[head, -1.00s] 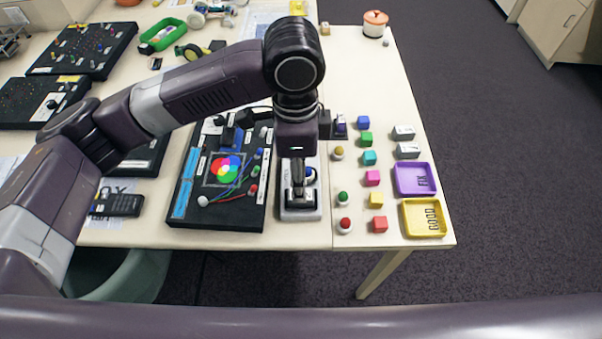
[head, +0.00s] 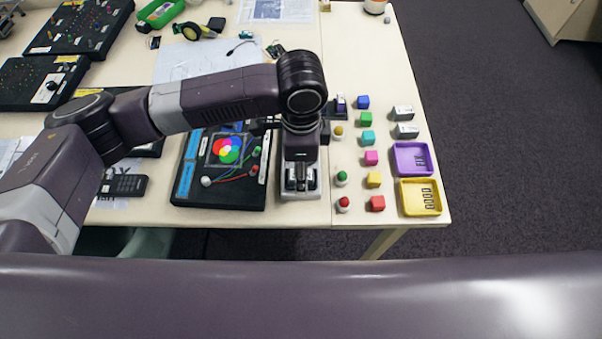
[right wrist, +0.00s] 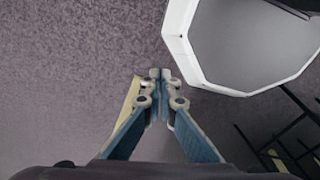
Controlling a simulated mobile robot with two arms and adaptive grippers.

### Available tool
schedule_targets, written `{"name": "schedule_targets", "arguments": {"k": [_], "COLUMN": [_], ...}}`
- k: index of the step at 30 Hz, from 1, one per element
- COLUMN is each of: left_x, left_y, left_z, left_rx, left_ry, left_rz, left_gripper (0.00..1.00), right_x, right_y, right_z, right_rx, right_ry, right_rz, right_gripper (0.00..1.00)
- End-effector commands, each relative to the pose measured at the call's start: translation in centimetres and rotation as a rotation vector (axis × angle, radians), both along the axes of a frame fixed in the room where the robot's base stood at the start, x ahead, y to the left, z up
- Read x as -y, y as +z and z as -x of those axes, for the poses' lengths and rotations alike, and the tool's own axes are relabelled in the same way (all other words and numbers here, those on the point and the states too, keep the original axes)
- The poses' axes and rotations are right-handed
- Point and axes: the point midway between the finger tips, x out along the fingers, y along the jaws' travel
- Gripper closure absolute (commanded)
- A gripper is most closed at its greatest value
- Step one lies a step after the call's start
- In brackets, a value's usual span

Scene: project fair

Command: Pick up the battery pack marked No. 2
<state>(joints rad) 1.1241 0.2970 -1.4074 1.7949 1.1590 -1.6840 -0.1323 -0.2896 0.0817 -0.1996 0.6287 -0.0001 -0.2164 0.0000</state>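Two small grey-white blocks with dark marks, the upper one (head: 402,112) and the lower one (head: 405,130), lie on the table's right part in the head view. They may be battery packs, but I cannot read a number on either. My left gripper (head: 300,186) points down over a light grey stand (head: 313,193) beside the black board. Its fingers are too small and overlapped to tell whether they are open or hold anything. My right gripper (right wrist: 160,75) shows in the right wrist view with its fingertips together and nothing between them, above the carpet.
A purple tray (head: 430,171) and a yellow tray (head: 436,209) stand below the blocks. Coloured cubes and knobs stand in columns left of them. A black board (head: 200,198) with a colour disc lies left of the stand. A white-rimmed round object (right wrist: 184,55) is beside my right gripper.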

Motion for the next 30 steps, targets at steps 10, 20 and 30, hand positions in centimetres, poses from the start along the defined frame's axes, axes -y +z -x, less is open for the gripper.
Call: {"name": "schedule_targets", "arguments": {"k": [10,20,30], "left_x": [0.0,0.0,0.1], "left_y": [0.0,0.1,2.7], "left_z": [0.0,0.0,-0.1], "left_rx": [0.000,0.001,0.004], "left_ry": [0.001,0.001,0.000], "left_rz": [0.000,0.000,0.002], "left_gripper": [0.87,1.00,1.00], "right_x": [0.0,-0.1,-0.2], "right_y": [-0.1,-0.2,-0.8], "right_z": [1.5,2.0,1.6], "right_rx": [-0.023,-0.030,-0.024], "right_ry": [0.001,0.000,0.000], "right_rz": [0.002,0.000,-0.001], "right_gripper": [1.00,1.00,1.00]}}
